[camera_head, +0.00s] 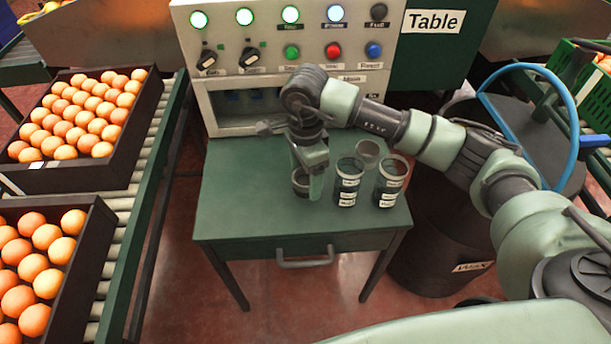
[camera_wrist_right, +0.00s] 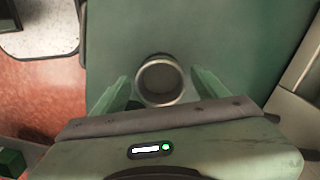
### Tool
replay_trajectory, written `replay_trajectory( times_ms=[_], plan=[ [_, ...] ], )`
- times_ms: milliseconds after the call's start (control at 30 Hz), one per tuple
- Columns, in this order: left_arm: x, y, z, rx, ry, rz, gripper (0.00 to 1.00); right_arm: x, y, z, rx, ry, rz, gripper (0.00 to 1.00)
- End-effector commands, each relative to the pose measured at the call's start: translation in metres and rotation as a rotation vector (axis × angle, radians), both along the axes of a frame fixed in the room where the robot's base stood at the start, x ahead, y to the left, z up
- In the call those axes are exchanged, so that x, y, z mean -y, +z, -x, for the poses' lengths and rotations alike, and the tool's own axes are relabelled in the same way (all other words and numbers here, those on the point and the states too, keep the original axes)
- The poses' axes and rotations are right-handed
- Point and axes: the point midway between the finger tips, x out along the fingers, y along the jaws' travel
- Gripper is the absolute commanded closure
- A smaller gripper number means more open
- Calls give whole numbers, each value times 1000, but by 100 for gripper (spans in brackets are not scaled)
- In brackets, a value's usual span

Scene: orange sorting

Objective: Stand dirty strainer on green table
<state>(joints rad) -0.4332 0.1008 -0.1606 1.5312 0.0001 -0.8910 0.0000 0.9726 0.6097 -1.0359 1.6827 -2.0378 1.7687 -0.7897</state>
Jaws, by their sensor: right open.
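The green table (camera_head: 235,215) stands in the middle of the head view. Several dark, cup-like vessels with pale rims stand on it. One (camera_head: 300,183) is at the left, partly hidden by my right gripper (camera_head: 314,190). Two with white labels stand to its right, a middle one (camera_head: 347,184) and a right one (camera_head: 389,184). Another rim (camera_head: 368,150) shows behind them. I cannot tell which is the dirty strainer. In the right wrist view, my right gripper (camera_wrist_right: 160,84) is open, with its fingers on either side of a round cup (camera_wrist_right: 160,101). My left gripper is out of view.
A control panel (camera_head: 290,40) stands behind the table. Two crates of oranges, a far one (camera_head: 100,178) and a near one (camera_head: 85,270), rest on a roller conveyor (camera_head: 125,215) at left. A dark bin (camera_head: 440,245) stands to the right of the table. The table's front left is clear.

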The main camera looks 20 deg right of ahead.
Motion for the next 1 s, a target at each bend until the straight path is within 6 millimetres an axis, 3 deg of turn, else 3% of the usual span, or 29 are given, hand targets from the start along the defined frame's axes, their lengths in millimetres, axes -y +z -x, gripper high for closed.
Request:
replay_trajectory(
  times_ms=[300,500,1000],
  plan=[
    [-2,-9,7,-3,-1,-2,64,0,73,-2,7,0,-1,27],
    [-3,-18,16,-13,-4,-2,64,0,103,-1,5,-1,-2,27],
    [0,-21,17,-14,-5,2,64,0,113,-1,3,0,-1,27]
  ],
)
